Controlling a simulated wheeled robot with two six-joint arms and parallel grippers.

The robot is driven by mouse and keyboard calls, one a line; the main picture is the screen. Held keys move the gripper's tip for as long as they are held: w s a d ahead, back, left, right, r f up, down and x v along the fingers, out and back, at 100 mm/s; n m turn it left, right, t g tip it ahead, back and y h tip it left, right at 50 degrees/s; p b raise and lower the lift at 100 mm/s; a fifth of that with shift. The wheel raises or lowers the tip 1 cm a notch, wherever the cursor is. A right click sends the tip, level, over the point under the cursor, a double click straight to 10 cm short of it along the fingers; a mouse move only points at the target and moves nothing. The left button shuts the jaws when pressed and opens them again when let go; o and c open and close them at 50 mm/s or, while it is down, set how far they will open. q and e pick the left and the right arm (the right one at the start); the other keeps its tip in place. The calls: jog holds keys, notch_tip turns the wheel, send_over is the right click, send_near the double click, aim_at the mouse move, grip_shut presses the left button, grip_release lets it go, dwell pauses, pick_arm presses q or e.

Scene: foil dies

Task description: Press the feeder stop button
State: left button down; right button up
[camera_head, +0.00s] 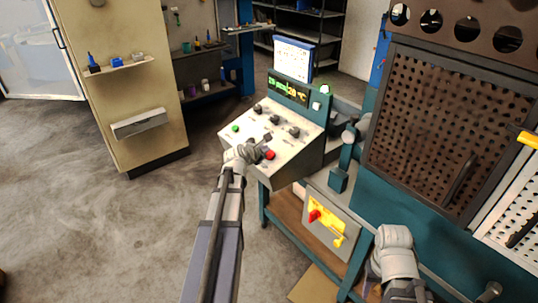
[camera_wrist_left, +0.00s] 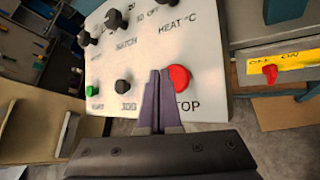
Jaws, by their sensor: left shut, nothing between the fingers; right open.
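The red stop button (camera_head: 269,155) sits on the sloped face of the white control panel (camera_head: 292,152). In the left wrist view the red button (camera_wrist_left: 178,78) is just right of my left fingertips, with a partly hidden label ending in "TOP" below it. My left gripper (camera_head: 264,140) is shut and empty, over the panel close to the button. It also shows in the left wrist view (camera_wrist_left: 160,76), with its fingers together; I cannot tell whether they touch the panel. My right gripper (camera_head: 406,291) is only partly seen at the bottom edge, away from the panel.
A green button (camera_head: 235,128) and several black knobs (camera_head: 275,121) share the panel. A display (camera_head: 288,88) stands behind it. A yellow switch plate (camera_head: 326,219) with a red handle is below right. A perforated guard (camera_head: 440,120) fills the right. Open floor lies left.

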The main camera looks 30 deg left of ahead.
pick_arm(q)
jog(key=shift+f, duration=0.15)
jog(key=shift+w+f+b, duration=0.15)
jog(key=shift+f+b, duration=0.1)
jog(key=shift+b, duration=0.15)
jog(key=shift+w+d+f+b, duration=0.1)
jog(key=shift+d+f+b, duration=0.05)
jog(key=shift+f+b, duration=0.4)
dwell(0.9)
jog(key=shift+r, duration=0.2)
jog(key=shift+s+r+p, duration=0.25)
jog(key=shift+r+p, duration=0.5)
jog(key=shift+p, duration=0.2)
jog(key=shift+r, duration=0.1)
jog(key=r+p, duration=0.1)
jog(key=s+r+p, duration=0.1)
jog(key=r+p, duration=0.1)
jog(key=a+r+p, duration=0.1)
jog(key=shift+s+r+p, duration=0.2)
jog(key=shift+r+p, duration=0.1)
jog(key=shift+p, duration=0.1)
